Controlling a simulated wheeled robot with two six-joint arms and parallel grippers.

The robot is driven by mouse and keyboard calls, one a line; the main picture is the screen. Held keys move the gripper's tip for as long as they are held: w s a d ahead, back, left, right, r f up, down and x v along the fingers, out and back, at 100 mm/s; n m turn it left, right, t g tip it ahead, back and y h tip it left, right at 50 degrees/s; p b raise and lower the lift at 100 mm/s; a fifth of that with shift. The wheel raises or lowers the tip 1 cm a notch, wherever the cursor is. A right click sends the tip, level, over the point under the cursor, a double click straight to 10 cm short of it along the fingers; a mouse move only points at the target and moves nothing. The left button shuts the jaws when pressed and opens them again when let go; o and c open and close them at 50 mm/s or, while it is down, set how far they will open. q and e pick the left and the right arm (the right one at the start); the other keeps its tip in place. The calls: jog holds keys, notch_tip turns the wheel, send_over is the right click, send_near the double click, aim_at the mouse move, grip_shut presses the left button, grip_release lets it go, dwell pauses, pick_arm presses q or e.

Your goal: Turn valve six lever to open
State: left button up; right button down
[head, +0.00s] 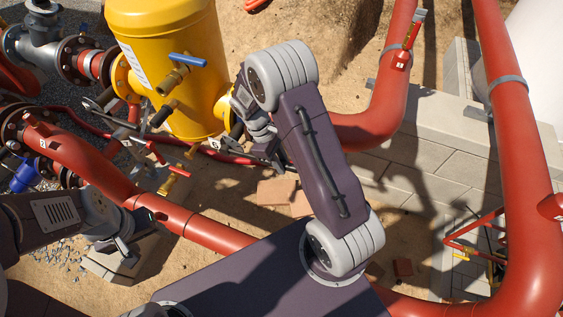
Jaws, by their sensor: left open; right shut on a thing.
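My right gripper (268,153) is at the lower right of the yellow tank (165,35), shut at a small red lever (230,146). The arm and fingers hide most of the lever and its valve, and I cannot read the valve's number. My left gripper (127,252) is open and empty at the lower left, near the large red pipe. A brass valve with a blue lever (187,60) sticks out of the tank. A brass valve with a red lever (155,153) stands left of my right gripper.
A large red pipe (205,233) runs across the front, and another (515,120) stands at the right. A red hose (80,122) lies behind. Flanged grey pipework (40,45) is at the upper left. Loose bricks (275,191) lie on the sand.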

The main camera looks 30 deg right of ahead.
dwell(0.3)
notch_tip(320, 180, down, 2)
jog(key=shift+s+d+f+t+y+b, duration=0.15)
jog(key=shift+f+t+y+b, duration=0.2)
jog(key=shift+b, duration=0.55)
jog(key=shift+f+t, duration=0.25)
jog(key=shift+f, duration=0.05)
jog(key=c, duration=1.2)
grip_release()
jog(key=shift+c, duration=0.2)
